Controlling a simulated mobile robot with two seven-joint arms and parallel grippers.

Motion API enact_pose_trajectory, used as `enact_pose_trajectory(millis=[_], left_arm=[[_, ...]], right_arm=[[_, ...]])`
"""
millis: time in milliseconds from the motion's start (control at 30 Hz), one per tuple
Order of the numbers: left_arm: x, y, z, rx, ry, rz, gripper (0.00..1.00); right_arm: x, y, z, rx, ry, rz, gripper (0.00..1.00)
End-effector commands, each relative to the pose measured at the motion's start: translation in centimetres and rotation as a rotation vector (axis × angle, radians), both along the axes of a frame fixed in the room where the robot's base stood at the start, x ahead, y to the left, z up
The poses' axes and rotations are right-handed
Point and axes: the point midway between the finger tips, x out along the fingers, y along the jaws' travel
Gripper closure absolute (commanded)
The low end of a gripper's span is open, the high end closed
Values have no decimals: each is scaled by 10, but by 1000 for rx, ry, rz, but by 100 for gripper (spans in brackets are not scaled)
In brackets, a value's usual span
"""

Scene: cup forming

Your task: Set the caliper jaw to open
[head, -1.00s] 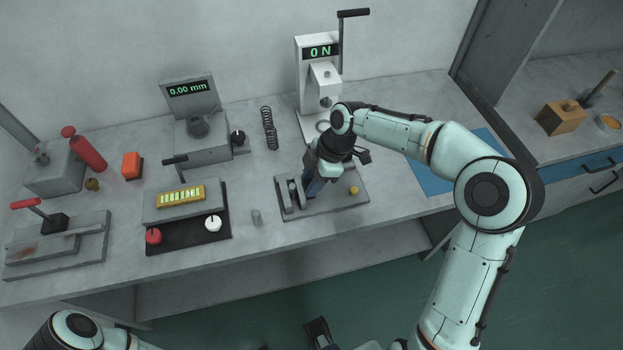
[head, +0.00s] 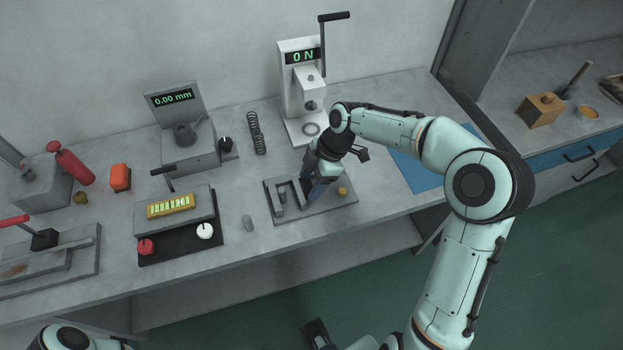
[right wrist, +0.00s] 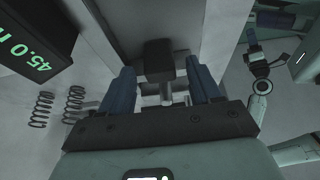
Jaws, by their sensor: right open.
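A low grey fixture plate (head: 334,207) with raised upright metal jaw pieces (head: 281,198) and a small yellow knob (head: 342,191) lies on the bench. I take it for the caliper. My right gripper (head: 314,190) points down over this plate, its blue fingers between the jaw pieces and the knob. In the right wrist view its fingers (right wrist: 160,88) are apart, with a dark block (right wrist: 158,58) and a metal post between or just beyond them. Contact cannot be told. A dark end piece at the bottom, probably my left gripper (head: 316,331), is too small to read.
A white press (head: 301,75) reading 0 N stands behind my right gripper. A gauge (head: 174,98) reading 0.00 mm, springs (head: 256,132) and a black pad (head: 180,244) with knobs lie left. A blue mat (head: 414,172) lies right. The wrist view shows a display (right wrist: 35,40) reading 45.0.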

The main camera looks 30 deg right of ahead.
Motion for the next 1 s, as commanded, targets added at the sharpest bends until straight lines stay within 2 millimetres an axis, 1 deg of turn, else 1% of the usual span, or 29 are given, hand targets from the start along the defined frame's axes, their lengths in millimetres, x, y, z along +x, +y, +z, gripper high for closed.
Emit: enact_pose_trajectory(millis=[67,167,267,500,633,700,800,1000], left_arm=[[0,0,1,0,0,0,57],[1,0,3,0,-1,0,57],[2,0,6,0,-2,0,57],[4,0,13,-1,-5,0,57],[5,0,16,0,-6,0,57],[5,0,17,0,-7,0,57],[5,0,18,0,-7,0,57],[6,0,18,0,-7,0,57]], right_arm=[[0,-1,4,-1,-2,-1,37],[-1,-6,15,-3,-3,-2,37],[-2,-13,34,-4,-5,-2,37],[-7,-34,85,-3,-5,-2,37],[-10,-43,106,-2,-4,-3,37],[-11,-46,114,-2,-3,-2,37],[-12,-49,120,-2,-1,-1,37],[-12,-51,124,-1,-1,0,37]])
